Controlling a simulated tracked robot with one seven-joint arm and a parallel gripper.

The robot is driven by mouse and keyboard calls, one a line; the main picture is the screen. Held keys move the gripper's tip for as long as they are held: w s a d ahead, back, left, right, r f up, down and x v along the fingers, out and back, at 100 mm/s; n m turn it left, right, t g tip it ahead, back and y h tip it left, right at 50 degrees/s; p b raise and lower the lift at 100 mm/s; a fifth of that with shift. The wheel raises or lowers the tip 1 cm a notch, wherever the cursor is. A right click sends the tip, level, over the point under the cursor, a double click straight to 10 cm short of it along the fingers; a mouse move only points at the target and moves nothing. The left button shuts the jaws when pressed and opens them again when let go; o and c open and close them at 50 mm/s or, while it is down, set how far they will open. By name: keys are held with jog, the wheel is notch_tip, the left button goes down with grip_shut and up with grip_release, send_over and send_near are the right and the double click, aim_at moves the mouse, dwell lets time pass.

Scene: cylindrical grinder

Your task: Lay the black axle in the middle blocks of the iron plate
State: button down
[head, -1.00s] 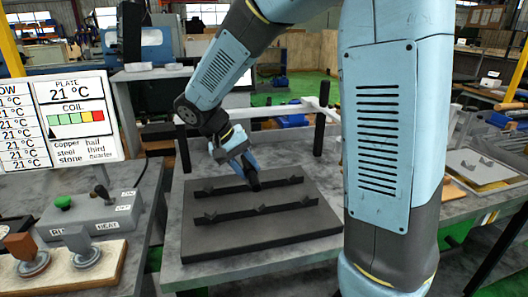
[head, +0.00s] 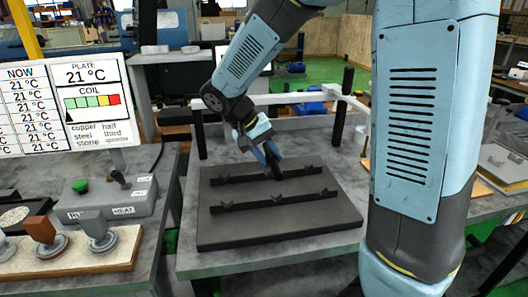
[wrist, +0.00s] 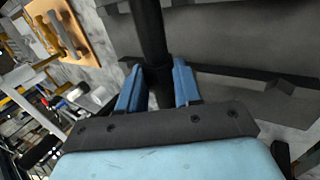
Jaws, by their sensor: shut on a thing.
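The iron plate (head: 232,228) lies flat on the grey table. It carries two parallel black rails with notched blocks along them. The front rail's middle block (head: 278,199) is clear to see; the back rail's middle block lies close to the axle's near end and is hard to make out. My gripper (head: 268,153) is over the back part of the plate. It is shut on the black axle (head: 275,165), which is strongly foreshortened. In the wrist view the axle (wrist: 150,32) runs between both blue fingers (wrist: 158,90). I cannot tell whether it touches the blocks.
A white bar on black posts (head: 343,108) stands behind the plate. A heater box with a green button (head: 82,187) and a wooden board with stamp-like tools (head: 65,262) are at left, below a temperature display (head: 62,105). The plate's front part is clear.

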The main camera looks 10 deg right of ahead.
jog(key=shift+f, duration=3.65)
jog(key=c, duration=0.7)
grip_release()
jog(key=v, duration=1.3)
jog(key=shift+a+r, duration=0.2)
jog(key=shift+r, duration=0.1)
jog(key=shift+d, duration=0.1)
